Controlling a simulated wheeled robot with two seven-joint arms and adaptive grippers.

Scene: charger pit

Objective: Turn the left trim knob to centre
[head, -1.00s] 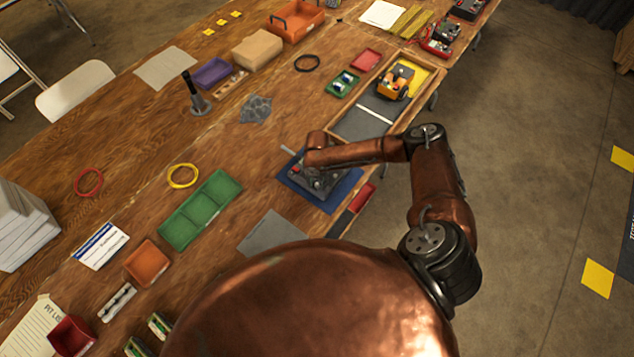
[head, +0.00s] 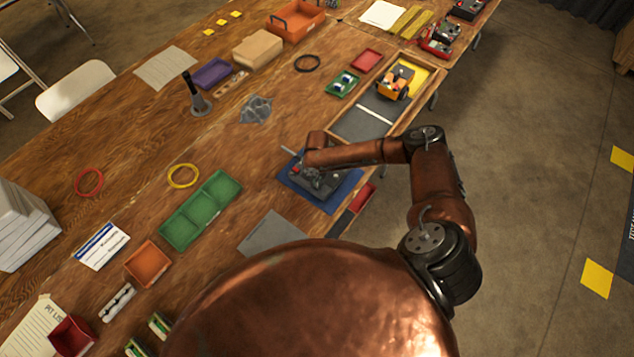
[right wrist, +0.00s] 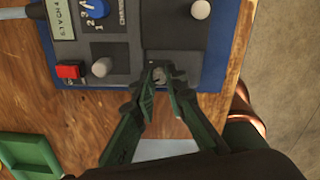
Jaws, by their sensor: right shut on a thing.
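The control box (head: 325,186) is dark grey and sits on a blue mat (head: 348,189) near the table's front edge. The right wrist view shows the box's front face with a red switch (right wrist: 68,71), a pale round knob (right wrist: 102,66), a blue dial (right wrist: 95,8) and a whitish knob (right wrist: 200,9). My right gripper (right wrist: 161,84), also in the head view (head: 311,178), is at the box with its fingers closed around a small trim knob (right wrist: 158,74). The fingers hide most of that knob, so its pointing direction is unclear. My left gripper is out of view.
A green tray (head: 201,208) and a grey sheet (head: 271,233) lie left of the mat. A wooden-framed track with an orange toy vehicle (head: 394,84) lies beyond it. Red and black items (head: 355,205) lie close to the right.

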